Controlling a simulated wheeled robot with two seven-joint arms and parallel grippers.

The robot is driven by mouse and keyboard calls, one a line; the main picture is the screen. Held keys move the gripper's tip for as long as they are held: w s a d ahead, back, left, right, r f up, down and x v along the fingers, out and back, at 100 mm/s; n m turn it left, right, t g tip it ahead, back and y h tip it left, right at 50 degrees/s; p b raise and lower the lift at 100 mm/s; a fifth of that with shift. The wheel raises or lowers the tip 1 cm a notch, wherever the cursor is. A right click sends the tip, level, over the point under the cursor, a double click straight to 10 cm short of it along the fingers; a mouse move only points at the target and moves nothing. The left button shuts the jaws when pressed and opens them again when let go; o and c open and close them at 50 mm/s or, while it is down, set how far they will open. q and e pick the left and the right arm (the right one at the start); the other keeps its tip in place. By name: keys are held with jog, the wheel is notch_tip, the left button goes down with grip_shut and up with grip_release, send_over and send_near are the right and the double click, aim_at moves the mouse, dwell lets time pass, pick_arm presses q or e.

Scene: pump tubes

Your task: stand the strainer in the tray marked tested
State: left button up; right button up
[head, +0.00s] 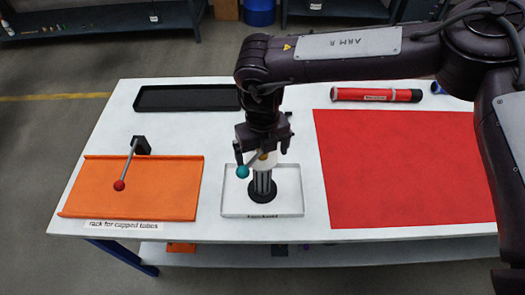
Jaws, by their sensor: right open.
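What looks like the strainer (263,187), a dark slotted cylinder with a round black foot and a pale upper part, stands upright inside a shallow white tray (228,205). The label on the tray's front edge is too small to read surely. My right gripper (263,154) is directly above the strainer, pointing down, with its fingers spread either side of the pale upper part. It is open; whether a finger touches the strainer I cannot tell. The gripper hides part of the strainer's top. My left gripper is not in view.
A teal ball (242,172) on a short rod is beside the gripper. An orange rack (150,195) with a red-knobbed lever (120,185) is left. A black tray (185,98) lies behind. A red mat (400,170) and red tube (375,95) are right.

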jog(key=shift+r, duration=0.4)
notch_tip(320, 180, up, 12)
jog(key=b, duration=0.3)
jog(key=shift+f, duration=0.25)
